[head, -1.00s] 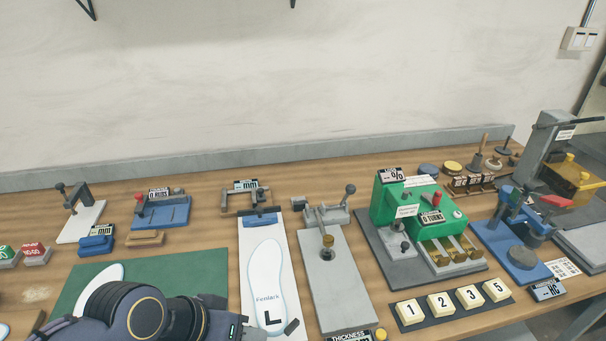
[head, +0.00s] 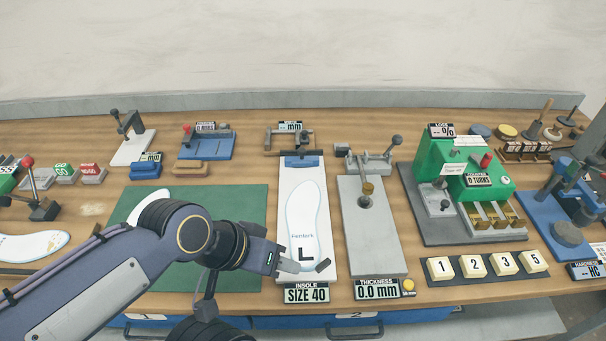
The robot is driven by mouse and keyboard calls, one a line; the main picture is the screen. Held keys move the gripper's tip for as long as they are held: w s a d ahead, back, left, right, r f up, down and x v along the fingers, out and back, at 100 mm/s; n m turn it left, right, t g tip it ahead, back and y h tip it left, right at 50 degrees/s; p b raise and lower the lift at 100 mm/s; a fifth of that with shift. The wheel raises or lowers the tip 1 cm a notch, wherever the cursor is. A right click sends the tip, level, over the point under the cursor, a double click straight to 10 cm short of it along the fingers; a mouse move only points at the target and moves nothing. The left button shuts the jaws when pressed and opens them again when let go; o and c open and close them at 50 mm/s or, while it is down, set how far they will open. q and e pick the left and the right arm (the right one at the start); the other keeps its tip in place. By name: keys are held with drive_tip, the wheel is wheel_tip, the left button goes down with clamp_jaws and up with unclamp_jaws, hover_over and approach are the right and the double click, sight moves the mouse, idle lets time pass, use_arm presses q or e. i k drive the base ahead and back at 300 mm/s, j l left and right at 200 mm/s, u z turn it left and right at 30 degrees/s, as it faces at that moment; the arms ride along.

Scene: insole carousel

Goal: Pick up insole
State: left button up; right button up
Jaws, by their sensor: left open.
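Another white insole (head: 148,197) lies on the green mat (head: 245,215), partly hidden by my left arm. A third white insole (head: 32,246) lies at the far left. My right gripper is not in view.
A grey thickness gauge (head: 370,240) stands right of the board. The green turn-counter machine (head: 438,160) and numbered blocks (head: 487,265) are further right. Small gauges (head: 205,142) line the back. The right part of the green mat is clear.

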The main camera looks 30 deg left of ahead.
sight(302, 206)
drive_tip(key=k+j+u, duration=0.15)
drive_tip(key=j+u, duration=0.15)
drive_tip(key=u, duration=0.2)
drive_tip(key=j+u, duration=0.35)
drive_tip(key=u, duration=0.15)
